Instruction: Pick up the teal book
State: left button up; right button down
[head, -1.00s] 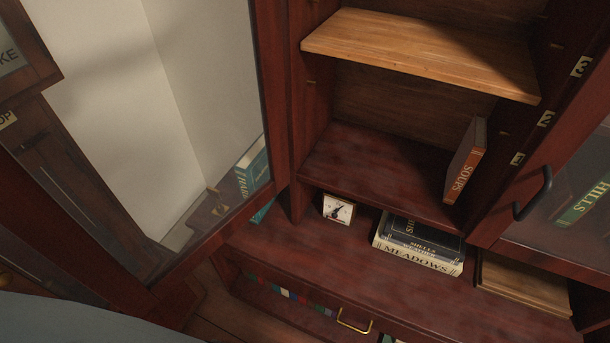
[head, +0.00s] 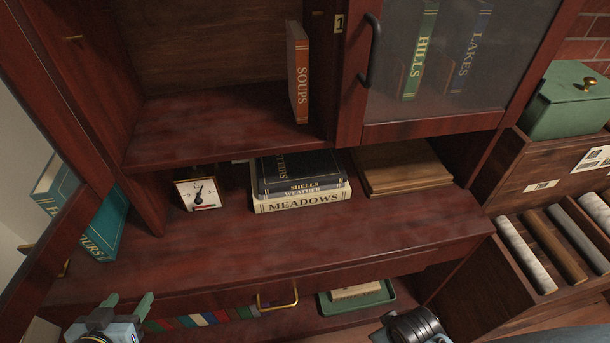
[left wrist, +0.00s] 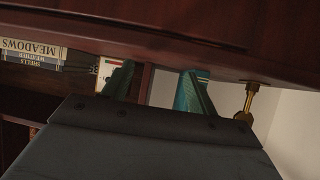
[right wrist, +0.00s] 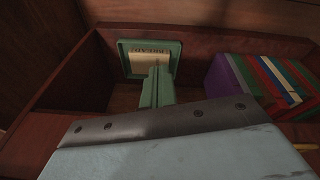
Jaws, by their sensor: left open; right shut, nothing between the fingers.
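The teal book (head: 103,228) stands at the left end of the wooden ledge in the head view. The open glass door's frame crosses in front of it, and another part shows through the glass. My left gripper (head: 124,304) is open and empty, low in front of the ledge, apart from the book. In the left wrist view, which is upside down, the teal book (left wrist: 183,98) shows partly behind one finger of my left gripper (left wrist: 158,88). My right gripper (right wrist: 157,88) is shut and empty in the right wrist view, before a green tray (right wrist: 174,62).
The open glass door (head: 85,150) stands at the left. A drawer with a brass handle (head: 277,303) is below. The ledge between book and clock is bare.

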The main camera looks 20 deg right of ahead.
pick_arm(q)
jog(key=w+a+r+n+t+y, duration=0.1)
jog(key=w+a+r+t, duration=0.5)
jog(key=a+r, duration=0.2)
pick_arm(e)
jog(key=s+d+f, duration=0.3)
jog(key=d+f, duration=0.1)
jog(key=f, duration=0.4)
pick_arm(q)
jog(key=w+b, duration=0.4)
jog(key=w, duration=0.8)
jog(key=shift+w+d, duration=0.25)
jog(key=shift+d, duration=0.1)
pick_arm(e)
jog(key=w+a+r, duration=0.4)
jog(key=r, duration=0.4)
jog(key=shift+a, duration=0.15)
pick_arm(q)
jog(key=shift+r, duration=0.1)
pick_arm(e)
jog(key=shift+r, duration=0.1)
pick_arm(q)
grip_shut()
jog(key=shift+r, duration=0.1)
